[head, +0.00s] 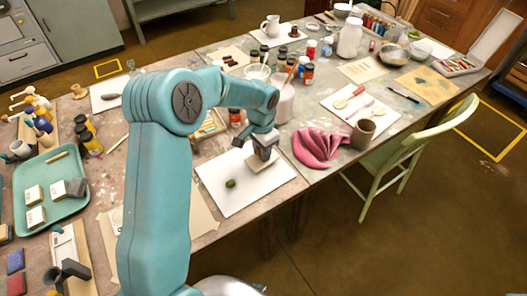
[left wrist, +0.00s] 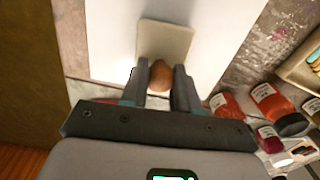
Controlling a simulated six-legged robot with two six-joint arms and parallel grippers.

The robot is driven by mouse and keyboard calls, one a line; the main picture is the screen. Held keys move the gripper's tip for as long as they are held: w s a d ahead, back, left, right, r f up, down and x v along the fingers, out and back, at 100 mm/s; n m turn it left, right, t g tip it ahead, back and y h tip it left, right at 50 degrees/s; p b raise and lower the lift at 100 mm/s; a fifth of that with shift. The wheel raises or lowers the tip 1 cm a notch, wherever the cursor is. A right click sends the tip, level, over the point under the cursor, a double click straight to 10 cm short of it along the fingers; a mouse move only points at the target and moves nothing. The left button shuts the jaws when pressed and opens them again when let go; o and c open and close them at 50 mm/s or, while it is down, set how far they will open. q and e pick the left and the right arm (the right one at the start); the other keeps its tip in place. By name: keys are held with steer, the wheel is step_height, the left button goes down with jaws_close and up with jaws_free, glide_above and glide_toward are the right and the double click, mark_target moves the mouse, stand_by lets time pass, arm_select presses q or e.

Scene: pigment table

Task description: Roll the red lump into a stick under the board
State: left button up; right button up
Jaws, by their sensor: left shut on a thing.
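My left gripper (head: 262,153) is over the white sheet at the near table edge. It is shut on the round brown knob (left wrist: 160,76) of a small beige board; the knob shows between the two fingers in the left wrist view. The board (left wrist: 165,38) lies flat, low at the white sheet (head: 240,196); I cannot tell whether it touches the sheet. In the head view only a bit of the board (head: 262,171) shows below the gripper. I see no red lump in either view; the board and gripper hide what is under them. My right gripper is not in view.
A dark green lump (head: 231,183) lies on the sheet left of the board. A pink cloth (head: 325,147) lies to the right. Jars (head: 235,117) and a white pot (head: 283,101) stand behind. A green chair (head: 410,150) is at the table's near side.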

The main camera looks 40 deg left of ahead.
arm_select(q)
steer(key=shift+w+a, duration=0.2)
steer(key=shift+a, duration=0.2)
steer(key=shift+s+d+b, duration=0.35)
steer(key=shift+s+d, duration=0.05)
steer(key=shift+d, duration=0.45)
steer(key=shift+s+d+b, duration=0.35)
steer(key=shift+s+d, duration=0.05)
steer(key=shift+d, duration=0.4)
steer(key=shift+s+d+b, duration=0.35)
steer(key=shift+s+d, duration=0.05)
steer(key=shift+d, duration=0.45)
steer(key=shift+w+a+f+p, duration=0.1)
steer(key=shift+w+a+p, duration=0.15)
steer(key=shift+a, duration=0.4)
steer(key=shift+w+a+p, duration=0.15)
steer(key=shift+w+a, duration=0.2)
steer(key=shift+a, duration=0.3)
step_height(320, 180, up, 8)
steer(key=p, duration=0.5)
steer(key=shift+p, duration=0.35)
steer(key=shift+m, duration=0.8)
steer(key=shift+f+b, duration=2.35)
steer(key=shift+f, duration=1.1)
